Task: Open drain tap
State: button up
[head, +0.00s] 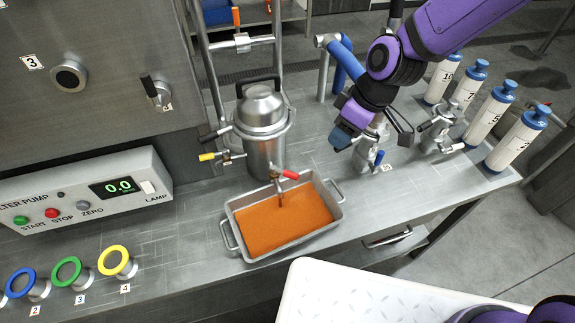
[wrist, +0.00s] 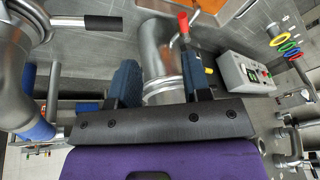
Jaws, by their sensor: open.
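The jacketed steel mixer vessel (head: 263,125) stands upright on the bench, its lid on and a dark handle over it. The drain tap (head: 290,174) has a red lever and sits low on the vessel's front, with its spout over a steel tray (head: 332,184) of orange liquid. In the wrist view the red lever (wrist: 183,22) shows beyond the fingers, beside the vessel body (wrist: 160,50). My gripper (head: 345,135) is open and empty, to the right of the vessel and apart from the tap. Its two blue fingers show in the wrist view (wrist: 158,75).
A yellow-handled tap (head: 207,157) sticks out left of the vessel. Several blue-capped white bottles (head: 510,140) stand at the right, near steel fittings (head: 437,130). A pump box (head: 90,195) and coloured rings (head: 68,270) are at the left. Bare bench lies right of the tray.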

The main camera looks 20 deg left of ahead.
jog(key=n+g+y, duration=0.1)
send_near(284, 173)
jog(key=x, duration=0.2)
jog(key=d+x, duration=0.1)
jog(key=x, duration=0.5)
jog(key=shift+w+d+f, duration=0.15)
jog(key=shift+w+f, duration=0.1)
jog(key=shift+f, duration=0.1)
grip_shut()
